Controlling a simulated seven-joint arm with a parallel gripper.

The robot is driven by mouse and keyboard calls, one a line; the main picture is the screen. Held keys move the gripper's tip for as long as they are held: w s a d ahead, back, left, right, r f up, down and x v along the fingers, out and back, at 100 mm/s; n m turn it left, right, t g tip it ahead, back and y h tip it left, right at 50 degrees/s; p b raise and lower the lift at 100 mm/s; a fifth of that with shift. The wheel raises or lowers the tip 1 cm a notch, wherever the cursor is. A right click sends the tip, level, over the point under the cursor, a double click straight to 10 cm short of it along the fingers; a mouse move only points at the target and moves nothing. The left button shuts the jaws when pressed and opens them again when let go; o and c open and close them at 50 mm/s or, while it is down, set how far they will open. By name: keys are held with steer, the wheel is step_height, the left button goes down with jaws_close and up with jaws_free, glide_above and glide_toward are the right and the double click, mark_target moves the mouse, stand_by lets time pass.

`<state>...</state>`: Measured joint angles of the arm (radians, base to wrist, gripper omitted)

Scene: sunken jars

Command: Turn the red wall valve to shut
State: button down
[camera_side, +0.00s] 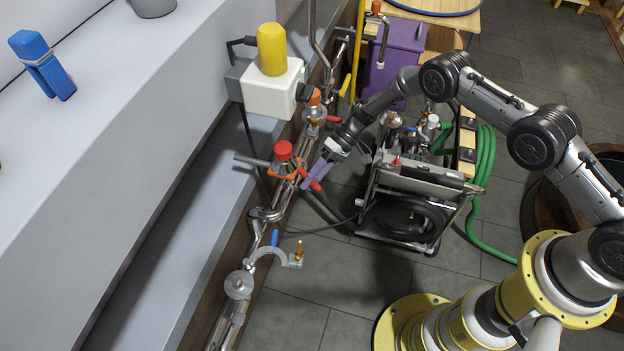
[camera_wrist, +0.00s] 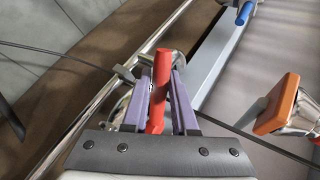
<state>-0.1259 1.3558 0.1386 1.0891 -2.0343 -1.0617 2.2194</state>
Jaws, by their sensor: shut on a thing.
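The red valve handle (camera_wrist: 159,92) is a rounded red lever. In the wrist view it stands between my two purple fingers, which are shut on it. Its tip reaches past the fingertips. In the side view, parts of the red handle (camera_side: 315,186) show beside the fingers, next to the pipe along the wall. A red-capped fitting (camera_side: 283,151) with an orange collar is just up and left of it. My gripper (camera_side: 309,182) comes in from the upper right; in the wrist view (camera_wrist: 162,78) its fingers point up the picture. The handle's pivot is not clearly visible.
A blue handle (camera_side: 275,238) sits lower on the same pipe run. A white box with a yellow top (camera_side: 273,88) stands above the pipe. A metal cart (camera_side: 415,190) is close on the right. Thin black cables cross near my fingers. Open floor (camera_side: 300,300) lies in front.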

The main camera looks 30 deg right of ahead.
steer(key=shift+w+d+f+n+g+h, duration=0.1)
steer(key=shift+w+d+n+g+h, duration=0.15)
steer(key=shift+d+n+g, duration=0.3)
steer(key=shift+w+d+n+g+h, duration=0.1)
steer(key=shift+d+n+g+h, duration=0.3)
steer(key=shift+n, duration=0.4)
steer(key=shift+w+d+f+n+g+h, duration=0.15)
steer(key=shift+w+d+n+g, duration=0.1)
steer(key=shift+n+g, duration=0.35)
steer(key=shift+r, duration=0.1)
steer(key=c, duration=0.6)
jaws_free()
steer(key=shift+s, duration=0.1)
steer(key=shift+r, duration=0.1)
steer(key=shift+c, duration=0.5)
steer(key=v, duration=0.6)
